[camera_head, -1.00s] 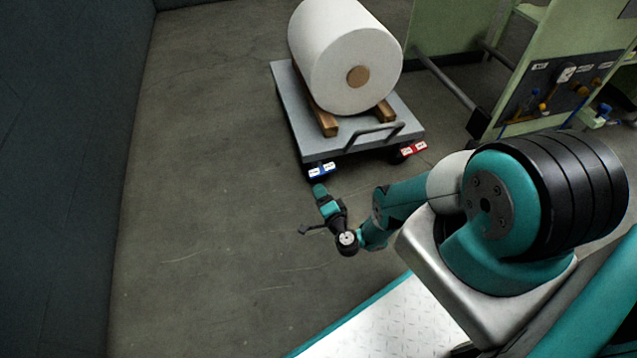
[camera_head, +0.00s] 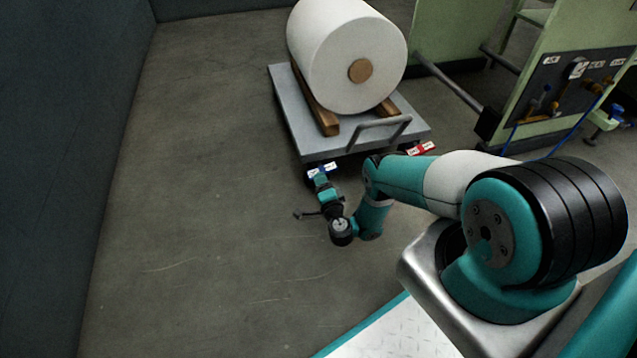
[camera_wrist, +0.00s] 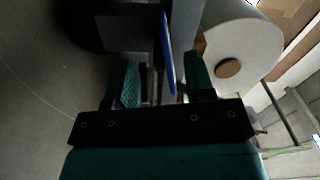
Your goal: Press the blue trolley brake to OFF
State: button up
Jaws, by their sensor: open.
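The grey trolley (camera_head: 285,105) stands on the floor with a large white roll on it. Its blue brake pedal (camera_head: 322,170), with white labels, sticks out low at the near left corner. In the wrist view the blue pedal (camera_wrist: 168,55) shows edge-on as a thin upright strip, beyond and between the finger tips. A red labelled pedal (camera_head: 422,148) sits at the near right corner. My gripper (camera_head: 320,179) is open and empty, close in front of the blue pedal. In the wrist view my gripper (camera_wrist: 162,82) has its two teal fingers apart. Whether they touch the pedal I cannot tell.
The white roll (camera_head: 335,55) rests on wooden bars (camera_head: 328,118). The trolley's handle (camera_head: 378,128) rises near its front edge. A green machine with a dark panel (camera_head: 570,85) stands at right, a dark wall (camera_head: 70,120) at left. The floor (camera_head: 190,190) between is clear.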

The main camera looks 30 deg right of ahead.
aim_at(321, 168)
jog(key=b+x, duration=0.3)
jog(key=b, duration=0.1)
jog(key=shift+w+d+f+b, duration=0.1)
jog(key=shift+w+f+b, duration=0.25)
jog(key=shift+b, duration=0.05)
jog(key=shift+w+d+r+b, duration=0.15)
jog(key=shift+w+r+b, duration=0.25)
jog(key=shift+b, duration=0.45)
jog(key=shift+w, duration=0.15)
